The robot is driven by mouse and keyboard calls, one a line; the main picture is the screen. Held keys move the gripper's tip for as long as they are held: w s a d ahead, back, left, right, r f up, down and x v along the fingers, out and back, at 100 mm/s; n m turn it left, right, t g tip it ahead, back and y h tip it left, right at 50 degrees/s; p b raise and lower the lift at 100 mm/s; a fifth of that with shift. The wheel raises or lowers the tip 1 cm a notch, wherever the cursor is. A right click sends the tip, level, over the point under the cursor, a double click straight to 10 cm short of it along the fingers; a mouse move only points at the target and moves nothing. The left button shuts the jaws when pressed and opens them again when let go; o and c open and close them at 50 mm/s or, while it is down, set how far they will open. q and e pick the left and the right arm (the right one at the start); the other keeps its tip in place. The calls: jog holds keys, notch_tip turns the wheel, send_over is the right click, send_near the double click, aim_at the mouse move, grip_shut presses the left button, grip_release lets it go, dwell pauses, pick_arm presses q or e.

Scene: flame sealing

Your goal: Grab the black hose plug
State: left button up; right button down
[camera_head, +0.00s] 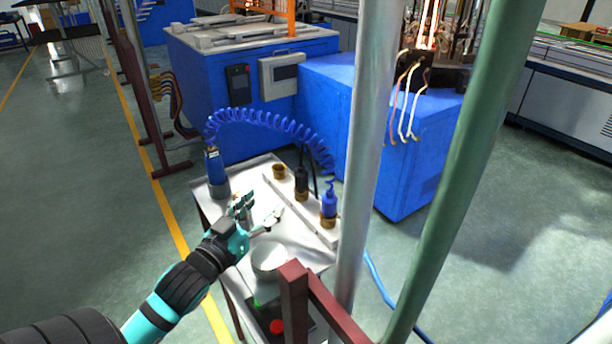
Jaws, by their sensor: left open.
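The black hose plug (301,181) stands upright in a brass-coloured socket on the raised white ledge of the small table. A blue plug (328,203) stands to its right with a blue coiled hose (262,118) rising from it. An empty brass-coloured socket (279,171) is to its left. My left gripper (258,214) is over the table, left of and nearer than the black plug. Its fingers are spread apart and hold nothing that I can see. The gripper does not touch the plug. My right gripper is not in view.
A blue cylindrical tool (215,172) stands at the table's left corner. A round white object (269,260) and a red button (277,326) are nearer. A grey pole (367,150) and a green pole (468,160) stand at the right. Blue machines (330,115) are behind.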

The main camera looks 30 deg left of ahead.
pick_arm(q)
jog(key=p, duration=0.1)
send_near(299, 172)
jog(key=w, duration=0.4)
jog(key=w+p, duration=0.1)
jog(key=w, duration=0.2)
jog(key=w+p, duration=0.1)
jog(key=w, duration=0.2)
jog(key=shift+w+a+r, duration=0.15)
jog(key=shift+w+a, duration=0.15)
jog(key=shift+a, duration=0.1)
jog(key=shift+w, duration=0.25)
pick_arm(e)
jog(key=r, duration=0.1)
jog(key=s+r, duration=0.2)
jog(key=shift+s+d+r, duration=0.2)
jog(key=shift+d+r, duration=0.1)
pick_arm(q)
jog(key=shift+s, duration=0.1)
jog(key=shift+c, duration=0.4)
grip_shut()
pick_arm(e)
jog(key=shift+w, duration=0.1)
